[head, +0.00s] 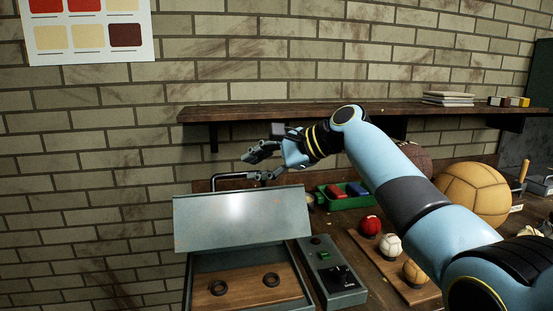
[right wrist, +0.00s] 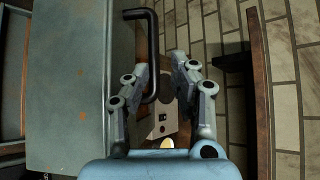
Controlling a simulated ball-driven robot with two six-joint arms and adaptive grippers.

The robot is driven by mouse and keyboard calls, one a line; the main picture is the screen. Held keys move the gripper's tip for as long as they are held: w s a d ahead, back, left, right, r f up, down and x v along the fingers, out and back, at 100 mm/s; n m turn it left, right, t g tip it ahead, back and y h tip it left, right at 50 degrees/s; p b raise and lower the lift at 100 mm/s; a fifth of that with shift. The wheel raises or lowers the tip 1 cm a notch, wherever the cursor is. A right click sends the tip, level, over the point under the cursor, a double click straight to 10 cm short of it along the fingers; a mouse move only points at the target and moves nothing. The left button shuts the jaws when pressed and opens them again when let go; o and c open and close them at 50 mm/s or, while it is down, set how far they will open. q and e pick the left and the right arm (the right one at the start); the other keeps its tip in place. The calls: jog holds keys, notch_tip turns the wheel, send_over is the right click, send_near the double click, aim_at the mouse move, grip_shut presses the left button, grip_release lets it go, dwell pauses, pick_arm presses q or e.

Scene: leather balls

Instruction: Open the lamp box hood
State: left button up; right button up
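The lamp box (head: 190,285) is a grey-green metal case at the lower middle of the head view. Its hood (head: 240,220) is raised and slanted, and the wooden floor with two black rings shows below it. A black bar handle (head: 226,176) stands at the hood's upper edge. My right gripper (head: 249,167) is open at the handle's right end. In the right wrist view the handle (right wrist: 154,50) lies between the spread fingers (right wrist: 160,66), nearer the left one; I cannot tell whether they touch. My left gripper is not in view.
A control box (head: 333,270) with buttons stands right of the lamp box. A green tray (head: 345,203), small balls on a board (head: 385,268) and a large tan ball (head: 473,193) are farther right. A wooden shelf (head: 230,112) runs along the brick wall above my gripper.

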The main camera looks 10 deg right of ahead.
aim_at(285, 192)
jog(key=v, duration=0.7)
jog(key=shift+s, duration=0.1)
